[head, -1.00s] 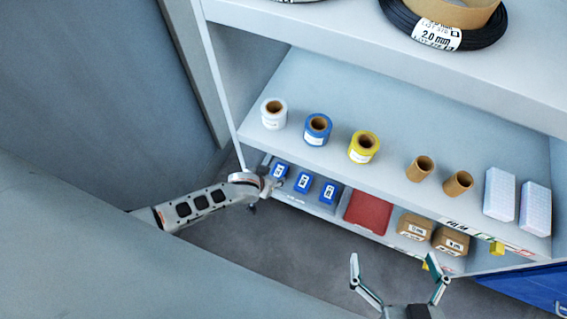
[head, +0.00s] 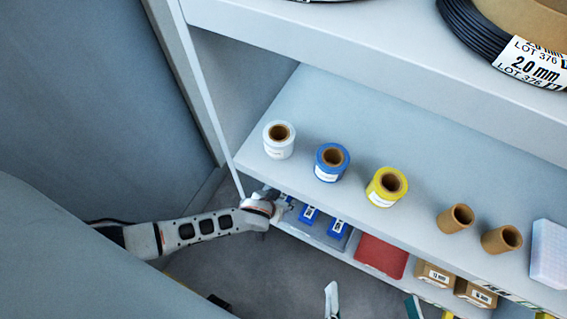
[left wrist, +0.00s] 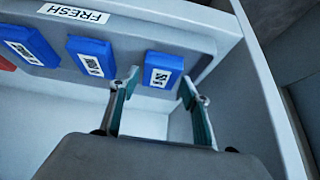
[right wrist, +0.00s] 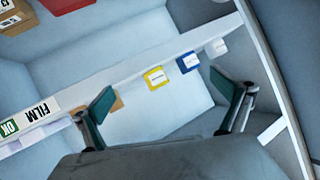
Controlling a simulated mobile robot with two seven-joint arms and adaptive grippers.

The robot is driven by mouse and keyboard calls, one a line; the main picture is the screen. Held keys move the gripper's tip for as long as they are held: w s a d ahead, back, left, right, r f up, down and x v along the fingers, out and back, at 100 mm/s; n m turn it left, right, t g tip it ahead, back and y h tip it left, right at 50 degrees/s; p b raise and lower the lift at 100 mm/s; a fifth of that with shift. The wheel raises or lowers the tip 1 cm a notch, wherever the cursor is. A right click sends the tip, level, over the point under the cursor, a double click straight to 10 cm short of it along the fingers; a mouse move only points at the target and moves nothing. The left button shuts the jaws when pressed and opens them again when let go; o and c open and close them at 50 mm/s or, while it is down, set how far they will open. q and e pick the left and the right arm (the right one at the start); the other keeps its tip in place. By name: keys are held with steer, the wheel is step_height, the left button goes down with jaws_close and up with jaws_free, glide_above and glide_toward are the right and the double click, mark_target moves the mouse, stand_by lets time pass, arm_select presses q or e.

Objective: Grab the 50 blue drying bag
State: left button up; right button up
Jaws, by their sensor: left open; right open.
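Three blue drying bags with white labels stand in a grey tray marked FRESH (left wrist: 120,22) on the lower shelf. In the head view the middle bag (head: 309,214) and right bag (head: 338,229) show, while my left gripper (head: 282,206) partly hides the leftmost. In the left wrist view that end bag (left wrist: 163,68) is just ahead of my open left gripper (left wrist: 160,92), between its fingertips; contact is unclear. The other two bags (left wrist: 90,58) (left wrist: 32,45) are to its left. The label numbers are too small to read surely. My right gripper (right wrist: 160,90) is open and empty.
White, blue (head: 331,165) and yellow (head: 386,188) rolls and brown tubes stand on the shelf above. A red box (head: 381,256) and small cartons (head: 435,274) are right of the tray. The shelf's side panel (left wrist: 265,80) is close to my left gripper.

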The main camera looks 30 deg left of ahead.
arm_select(q)
steer(key=shift+s+f, duration=0.1)
steer(key=shift+f, duration=0.6)
steer(key=shift+w, duration=0.25)
steer(key=shift+w+r, duration=0.15)
steer(key=shift+r, duration=0.1)
arm_select(e)
steer(key=shift+w+a+f+m, duration=0.1)
steer(key=shift+w+a+m, duration=0.1)
steer(key=shift+a+m, duration=0.45)
arm_select(q)
steer(key=c, duration=0.9)
arm_select(e)
steer(key=shift+a, duration=0.1)
